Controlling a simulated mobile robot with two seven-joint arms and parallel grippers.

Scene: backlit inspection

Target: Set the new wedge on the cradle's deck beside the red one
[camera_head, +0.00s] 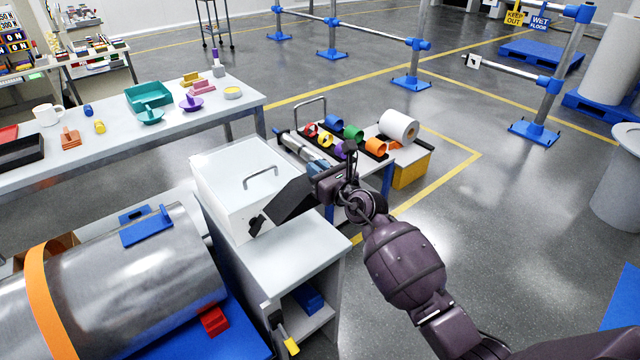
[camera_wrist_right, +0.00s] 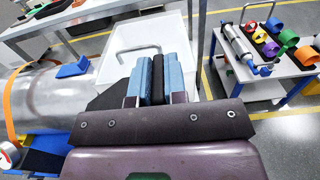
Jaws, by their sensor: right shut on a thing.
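The red wedge (camera_head: 214,320) sits on the cradle's blue deck (camera_head: 245,345), against the lower right side of a big metal drum (camera_head: 150,265). My right gripper (camera_head: 258,222) is over the white cabinet, in front of the white lidded box, to the right of the drum and above the deck's level. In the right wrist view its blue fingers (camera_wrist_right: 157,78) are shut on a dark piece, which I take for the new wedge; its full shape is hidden. The wedge is apart from the deck. My left gripper is not in view.
An orange strap (camera_head: 45,300) circles the drum. A cart (camera_head: 375,175) with coloured rings stands behind. A long table (camera_head: 200,120) holds small items.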

